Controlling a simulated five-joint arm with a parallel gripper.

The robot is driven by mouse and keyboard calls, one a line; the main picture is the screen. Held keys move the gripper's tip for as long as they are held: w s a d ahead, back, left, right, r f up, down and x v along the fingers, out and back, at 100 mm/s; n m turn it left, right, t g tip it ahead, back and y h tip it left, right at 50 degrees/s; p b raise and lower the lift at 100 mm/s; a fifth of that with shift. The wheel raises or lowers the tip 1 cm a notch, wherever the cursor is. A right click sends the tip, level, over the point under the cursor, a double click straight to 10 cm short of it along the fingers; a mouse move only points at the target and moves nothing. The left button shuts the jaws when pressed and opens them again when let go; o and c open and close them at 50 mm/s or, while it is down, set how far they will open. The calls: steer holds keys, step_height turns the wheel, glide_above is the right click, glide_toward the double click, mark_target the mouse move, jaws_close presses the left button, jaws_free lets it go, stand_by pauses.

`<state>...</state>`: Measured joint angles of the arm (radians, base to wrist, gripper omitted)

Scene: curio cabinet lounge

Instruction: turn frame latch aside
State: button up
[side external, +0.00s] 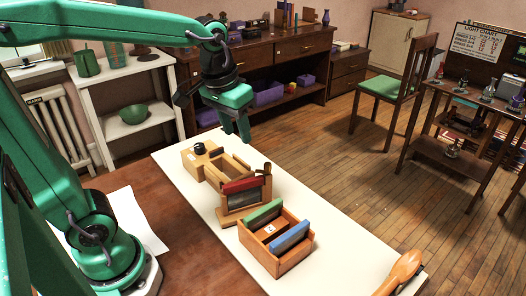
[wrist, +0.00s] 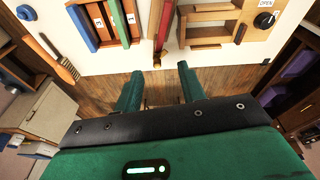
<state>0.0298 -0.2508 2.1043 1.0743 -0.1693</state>
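A wooden frame (side external: 243,205) stands upright on the white board, holding a dark plate with a red top edge (side external: 241,185). A small brown piece (side external: 266,168) at its upper right end looks like the latch; its exact position is hard to tell. In the wrist view the red edge (wrist: 164,22) shows end-on, with a small brass-coloured piece (wrist: 158,57) at its near end. My gripper (side external: 239,132) hangs above and behind the frame, apart from it. In the wrist view its two green fingers (wrist: 160,88) are spread with nothing between them.
A wooden box (side external: 292,258) with green and blue plates stands in front of the frame. Behind the frame is a wooden unit with a black knob (side external: 199,148), labelled OPEN in the wrist view. A wooden-handled brush (side external: 400,272) lies at the near right. The board's right side is clear.

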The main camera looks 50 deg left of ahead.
mark_target(268, 163)
steer(key=w+f, duration=0.1)
steer(key=w, duration=0.1)
steer(key=w+f+g, duration=0.1)
steer(key=w, duration=0.2)
steer(key=w+d+f+n+g, duration=0.1)
steer(key=w, duration=0.2)
steer(key=shift+f, duration=0.2)
steer(key=shift+f, duration=3.95)
jaws_close()
